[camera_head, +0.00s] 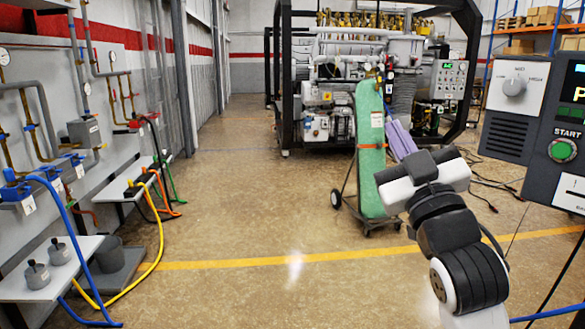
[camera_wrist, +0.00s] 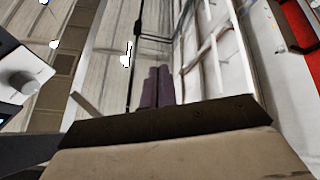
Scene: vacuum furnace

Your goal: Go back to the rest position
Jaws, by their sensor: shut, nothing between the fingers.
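My gripper (camera_head: 396,132) is in the right half of the head view, at the end of my raised white and black arm. Its two purple fingers point up and away from me, in front of the machine and beside the green cylinder. In the wrist view the purple fingers of my gripper (camera_wrist: 158,72) lie side by side, closed together with nothing between them. The wrist housing hides their base.
A control panel (camera_head: 548,178) with a knob and a green START button (camera_head: 562,150) stands close on the right. A green gas cylinder (camera_head: 371,150) on a cart is behind my arm. Shelves with pots and hoses line the left wall. The middle floor (camera_head: 245,190) is clear.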

